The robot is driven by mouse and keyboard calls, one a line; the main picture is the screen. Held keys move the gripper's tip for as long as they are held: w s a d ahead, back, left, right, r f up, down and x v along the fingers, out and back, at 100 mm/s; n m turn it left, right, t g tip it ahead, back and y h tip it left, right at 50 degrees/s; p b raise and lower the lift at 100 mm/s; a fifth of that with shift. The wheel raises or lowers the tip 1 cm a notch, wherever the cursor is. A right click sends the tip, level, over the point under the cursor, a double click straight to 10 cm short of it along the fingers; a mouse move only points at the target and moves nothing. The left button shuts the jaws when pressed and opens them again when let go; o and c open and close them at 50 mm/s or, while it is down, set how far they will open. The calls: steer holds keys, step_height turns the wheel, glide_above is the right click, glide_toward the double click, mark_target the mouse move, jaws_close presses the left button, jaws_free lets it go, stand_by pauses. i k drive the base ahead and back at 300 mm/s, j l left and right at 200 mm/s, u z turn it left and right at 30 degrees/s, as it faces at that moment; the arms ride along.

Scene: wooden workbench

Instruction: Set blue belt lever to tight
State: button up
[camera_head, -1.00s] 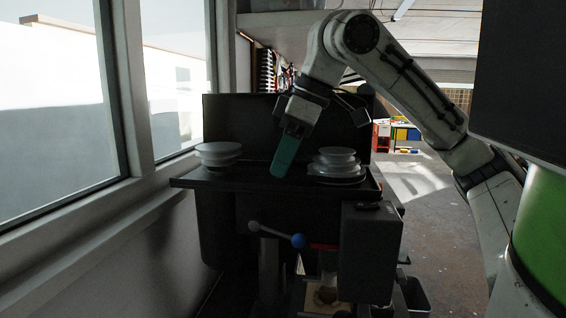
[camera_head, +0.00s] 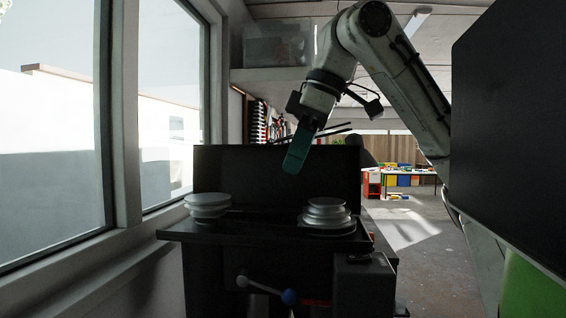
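The blue belt lever shows as a blue ball knob (camera_head: 289,296) at the lower front of the dark machine (camera_head: 262,262). A pale rod runs from it to a grey-white knob (camera_head: 242,281) on the left. My gripper (camera_head: 292,163) has teal fingers and points down, well above and behind the lever, in front of the machine's upright back panel. Nothing touches the lever. The fingers overlap from this side, so I cannot tell whether they are open or shut.
Two stepped pulleys stand on the machine top, one at left (camera_head: 207,206) and one at right (camera_head: 327,216). A dark box (camera_head: 364,286) juts out right of the lever. Windows line the left. Open floor (camera_head: 420,260) lies at right.

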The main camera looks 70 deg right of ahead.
mark_target(289, 297)
steer(key=k+j, duration=0.2)
steer(key=k, duration=0.3)
steer(key=k+j, duration=0.2)
steer(key=k, duration=0.25)
steer(key=k+j, duration=0.2)
steer(key=k, duration=0.3)
